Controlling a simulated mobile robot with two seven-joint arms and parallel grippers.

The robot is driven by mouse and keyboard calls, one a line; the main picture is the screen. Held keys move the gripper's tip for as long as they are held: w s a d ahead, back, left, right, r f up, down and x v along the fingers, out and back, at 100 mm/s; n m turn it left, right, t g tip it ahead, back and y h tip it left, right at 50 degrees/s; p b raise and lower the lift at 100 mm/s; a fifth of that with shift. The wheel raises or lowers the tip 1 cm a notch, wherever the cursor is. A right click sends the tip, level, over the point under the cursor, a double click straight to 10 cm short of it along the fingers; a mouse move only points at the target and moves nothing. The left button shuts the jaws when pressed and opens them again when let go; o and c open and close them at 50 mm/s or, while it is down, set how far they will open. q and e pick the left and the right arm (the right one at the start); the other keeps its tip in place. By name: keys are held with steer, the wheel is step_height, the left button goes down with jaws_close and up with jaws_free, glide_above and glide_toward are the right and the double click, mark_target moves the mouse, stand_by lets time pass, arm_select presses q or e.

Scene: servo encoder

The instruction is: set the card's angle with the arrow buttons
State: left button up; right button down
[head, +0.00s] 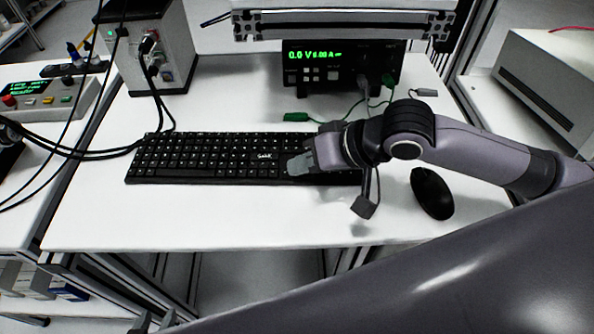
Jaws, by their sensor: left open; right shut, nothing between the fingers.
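A black keyboard (215,155) lies on the white table. My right gripper (300,164) is shut and empty over its right part, fingertips pointing left and low at the keys. I cannot tell whether they touch. The gripper and wrist hide the keyboard's right end, and arrow keys cannot be made out. My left gripper (156,322) shows only slightly at the bottom edge, open, off the table's front. A control box (50,98) at the far left has a green text display and coloured buttons; their markings are too small to read. I cannot make out a card.
A power supply (340,70) with a green readout stands at the back under a metal rail. A grey box (150,50) with black cables stands back left. A black mouse (432,193) lies right of my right wrist. The table front is clear.

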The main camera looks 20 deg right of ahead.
stand_by(0.4)
steer(key=shift+r+p, duration=0.75)
steer(key=shift+p, duration=0.45)
step_height(320, 180, up, 3)
steer(key=p, duration=0.3)
steer(key=shift+p, duration=0.3)
step_height(320, 180, up, 2)
steer(key=shift+s, duration=0.15)
